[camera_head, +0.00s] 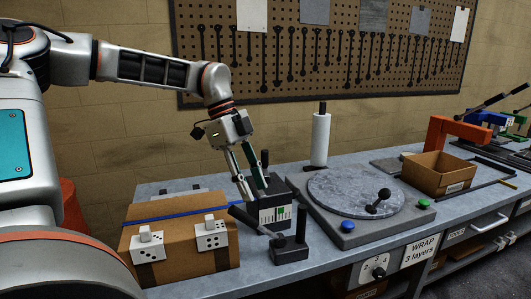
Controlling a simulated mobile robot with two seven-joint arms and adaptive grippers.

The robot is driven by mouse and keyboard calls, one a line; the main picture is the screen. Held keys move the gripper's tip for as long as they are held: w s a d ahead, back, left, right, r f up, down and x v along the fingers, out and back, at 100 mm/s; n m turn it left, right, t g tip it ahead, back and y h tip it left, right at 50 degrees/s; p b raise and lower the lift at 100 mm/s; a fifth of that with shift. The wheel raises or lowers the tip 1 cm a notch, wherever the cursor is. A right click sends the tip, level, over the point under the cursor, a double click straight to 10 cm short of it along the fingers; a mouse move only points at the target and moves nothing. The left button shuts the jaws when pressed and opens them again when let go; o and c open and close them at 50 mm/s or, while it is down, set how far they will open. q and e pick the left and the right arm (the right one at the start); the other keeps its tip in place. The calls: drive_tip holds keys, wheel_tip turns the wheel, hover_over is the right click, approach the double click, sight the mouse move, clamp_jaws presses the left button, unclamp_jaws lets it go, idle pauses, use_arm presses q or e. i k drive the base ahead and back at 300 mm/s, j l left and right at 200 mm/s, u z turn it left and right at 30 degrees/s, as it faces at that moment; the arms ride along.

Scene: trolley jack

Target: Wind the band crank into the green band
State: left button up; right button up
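My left gripper (256,191) comes down from above over a dark box (283,190) on the bench. Its two fingers are apart, with a visible gap and nothing clear between them. The box front has a white gauge face (267,216) with a green band (281,212) on it. A dark upright grip (265,157) stands right beside the fingers; it may be the band crank, and I cannot tell whether they touch. In front is a dark stand with a slanted lever (246,217) and a short post (302,221). My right gripper is not in view.
A taped cardboard carton (180,268) with white dice-like blocks stands at the left. A grey turntable (355,192) with a black knob is right of the box; a white roll (320,138) stands behind. An open cardboard box (438,175) sits further right.

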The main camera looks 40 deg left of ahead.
sight(264, 153)
drive_tip(key=i+j, duration=0.3)
drive_tip(key=j, duration=0.15)
drive_tip(key=i+j, duration=0.35)
